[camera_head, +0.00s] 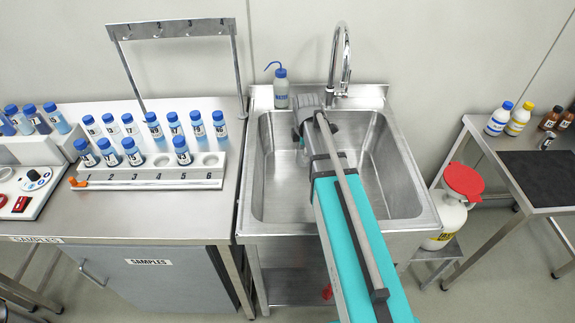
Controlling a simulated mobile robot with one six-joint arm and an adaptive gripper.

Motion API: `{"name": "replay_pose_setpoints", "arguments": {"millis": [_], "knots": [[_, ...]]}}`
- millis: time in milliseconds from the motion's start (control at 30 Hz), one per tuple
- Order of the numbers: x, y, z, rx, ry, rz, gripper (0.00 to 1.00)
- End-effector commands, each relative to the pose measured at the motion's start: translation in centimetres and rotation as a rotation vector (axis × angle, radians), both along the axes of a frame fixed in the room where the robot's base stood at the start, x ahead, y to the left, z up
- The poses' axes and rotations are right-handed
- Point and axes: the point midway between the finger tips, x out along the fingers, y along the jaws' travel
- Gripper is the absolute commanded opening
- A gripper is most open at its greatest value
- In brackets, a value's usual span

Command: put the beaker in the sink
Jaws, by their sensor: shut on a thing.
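The steel sink (265,160) stands in the middle of the view, with a deep basin and a tall curved tap at its back. My arm reaches over the basin from the front. My gripper (302,138) is over the basin, mostly hidden behind my own wrist and arm. It is shut on a clear glassy thing, which looks like the beaker (303,157); only a small part of it shows beside my arm. I cannot tell whether the beaker touches the basin floor.
A blue-capped wash bottle (281,90) stands on the sink's back left rim, near the tap (340,60). A bench with a sample rack (150,178) and several blue-capped vials is at left. A white container with a red top (463,182) and a dark-topped table (540,175) are at right.

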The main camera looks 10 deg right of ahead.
Motion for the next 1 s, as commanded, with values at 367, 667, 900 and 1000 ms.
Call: {"name": "replay_pose_setpoints", "arguments": {"millis": [367, 667, 900, 1000], "knots": [[4.8, 2.5, -3.8, 0.0, 0.0, -0.001, 0.19], [6.7, 3.5, -6.4, 0.0, 0.0, -0.001, 0.19], [7.2, 3.8, -6.9, 0.0, 0.0, -0.002, 0.19], [7.2, 3.8, -6.8, 0.0, 0.0, -0.002, 0.19]]}}
